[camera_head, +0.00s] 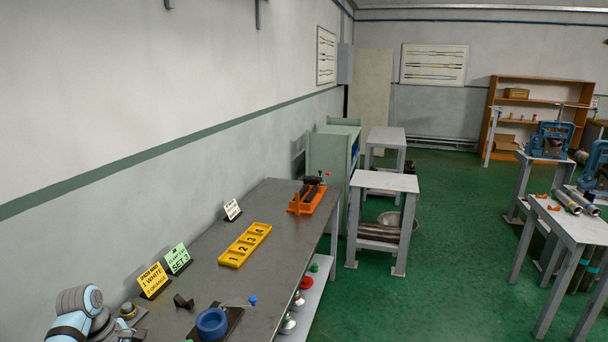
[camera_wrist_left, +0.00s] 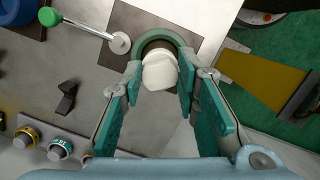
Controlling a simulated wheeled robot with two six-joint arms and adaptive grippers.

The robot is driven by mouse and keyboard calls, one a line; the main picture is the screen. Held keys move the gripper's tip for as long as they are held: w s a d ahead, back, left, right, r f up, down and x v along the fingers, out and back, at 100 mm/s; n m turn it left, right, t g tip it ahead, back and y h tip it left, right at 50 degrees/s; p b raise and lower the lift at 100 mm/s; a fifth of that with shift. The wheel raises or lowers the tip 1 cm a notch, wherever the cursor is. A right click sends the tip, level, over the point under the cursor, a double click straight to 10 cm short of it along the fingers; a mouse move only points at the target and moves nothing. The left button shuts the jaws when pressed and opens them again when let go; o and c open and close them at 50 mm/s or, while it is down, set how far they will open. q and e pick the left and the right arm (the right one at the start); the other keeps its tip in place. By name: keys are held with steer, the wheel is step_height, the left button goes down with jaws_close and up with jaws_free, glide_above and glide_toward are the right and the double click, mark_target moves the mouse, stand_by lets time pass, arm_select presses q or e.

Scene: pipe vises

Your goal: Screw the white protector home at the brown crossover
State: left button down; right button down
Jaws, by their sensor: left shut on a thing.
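In the left wrist view, the white protector (camera_wrist_left: 160,72) is a short rounded white piece between the teal fingertips of my left gripper (camera_wrist_left: 160,78). The gripper is shut on it. A dark green ring (camera_wrist_left: 157,38) curves around its far side, on a dark square base. I cannot tell whether the protector touches the ring. In the head view the left gripper is out of frame; only part of my arm shows at bottom left. My right gripper is in neither view. I cannot pick out the brown crossover with certainty.
A blue ring fixture (camera_head: 212,322), yellow numbered tray (camera_head: 245,244), orange stand (camera_head: 307,198) and sign cards (camera_head: 154,279) occupy the grey bench (camera_head: 275,230). A lever with a green knob (camera_wrist_left: 49,17) stands beside the green ring. Pipes (camera_head: 567,202) lie on a table at right.

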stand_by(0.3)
arm_select(q)
steer(key=shift+f+m+b, duration=0.2)
steer(key=shift+m+b, duration=0.1)
steer(key=shift+b, duration=0.15)
steer(key=shift+s+m+g+b, duration=0.1)
steer(key=shift+m+g+b, duration=0.4)
steer(key=shift+m+b, duration=2.1)
steer(key=shift+m, duration=0.3)
steer(key=shift+r+m+g+b, duration=0.1)
steer(key=shift+m+g+b, duration=0.3)
steer(key=shift+m, duration=0.4)
steer(key=c, duration=1.5)
jaws_free()
steer(key=shift+r, duration=0.1)
